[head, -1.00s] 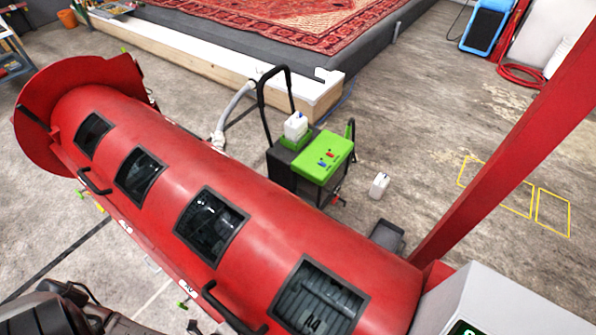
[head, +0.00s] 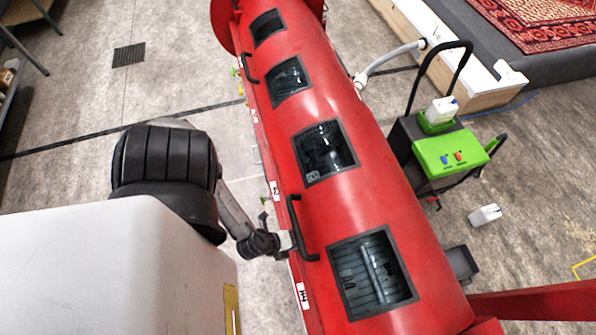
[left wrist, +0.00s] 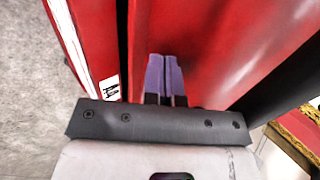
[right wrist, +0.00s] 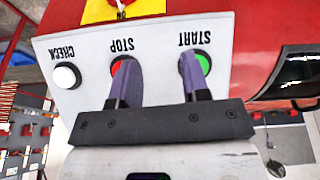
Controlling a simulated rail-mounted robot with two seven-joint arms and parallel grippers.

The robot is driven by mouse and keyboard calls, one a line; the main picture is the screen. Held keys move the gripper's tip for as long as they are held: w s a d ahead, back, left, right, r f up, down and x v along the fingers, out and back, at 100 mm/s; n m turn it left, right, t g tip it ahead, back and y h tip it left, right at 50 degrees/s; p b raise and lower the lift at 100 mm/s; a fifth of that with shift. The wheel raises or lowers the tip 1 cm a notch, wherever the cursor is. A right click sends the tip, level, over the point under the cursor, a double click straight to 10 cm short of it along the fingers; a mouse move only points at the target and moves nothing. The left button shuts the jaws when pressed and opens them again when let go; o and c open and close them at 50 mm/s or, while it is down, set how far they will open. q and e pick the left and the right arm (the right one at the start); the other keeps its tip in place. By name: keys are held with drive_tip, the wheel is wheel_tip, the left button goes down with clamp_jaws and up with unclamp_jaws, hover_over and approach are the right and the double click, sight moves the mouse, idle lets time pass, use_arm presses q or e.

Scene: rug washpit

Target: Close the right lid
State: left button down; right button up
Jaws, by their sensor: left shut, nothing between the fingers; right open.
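The red drum (head: 330,120) carries a right lid (head: 376,215) with a black handle (head: 300,232) and windows. It looks nearly flush with the drum in the head view; I cannot tell if it is fully shut. My left gripper (head: 280,244) is beside the handle at the lid's left edge. In the left wrist view its purple fingers (left wrist: 165,75) are together and empty, in front of red metal (left wrist: 220,45), near a dark gap beside a labelled red strip. My right gripper (right wrist: 155,75), seen only in the right wrist view, is open and empty over a control panel.
The control panel (right wrist: 85,55) has START, STOP and CHECK buttons. A second black handle (head: 248,68) is farther along the drum. A green-topped cart (head: 450,153) and a white jug (head: 485,214) stand right of it.

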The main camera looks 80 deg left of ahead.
use_arm(q)
drive_tip(key=shift+s+a+r+n+g+y, duration=1)
drive_tip(key=shift+s+r, duration=1.7)
drive_tip(key=shift+s, duration=2.45)
drive_tip(key=w+d+r+n+g+h, duration=0.1)
drive_tip(key=w+d+r+n+h, duration=0.15)
drive_tip(key=w+r+n, duration=0.4)
drive_tip(key=w+d+r+n+g+h, duration=0.1)
drive_tip(key=w+d+r+n+g, duration=0.15)
drive_tip(key=w+r+n, duration=0.4)
wheel_tip(320, 180, up, 15)
drive_tip(key=w+p, duration=0.1)
drive_tip(key=p, duration=1.5)
drive_tip(key=shift+w+d+r+t, duration=0.15)
drive_tip(key=shift+d+r+t, duration=0.05)
drive_tip(key=shift+t, duration=0.15)
use_arm(e)
wheel_tip(320, 180, up, 18)
drive_tip(key=shift+f, duration=0.25)
use_arm(q)
drive_tip(key=shift+w+d+y, duration=0.1)
drive_tip(key=shift+y, duration=0.15)
use_arm(e)
drive_tip(key=shift+d, duration=0.1)
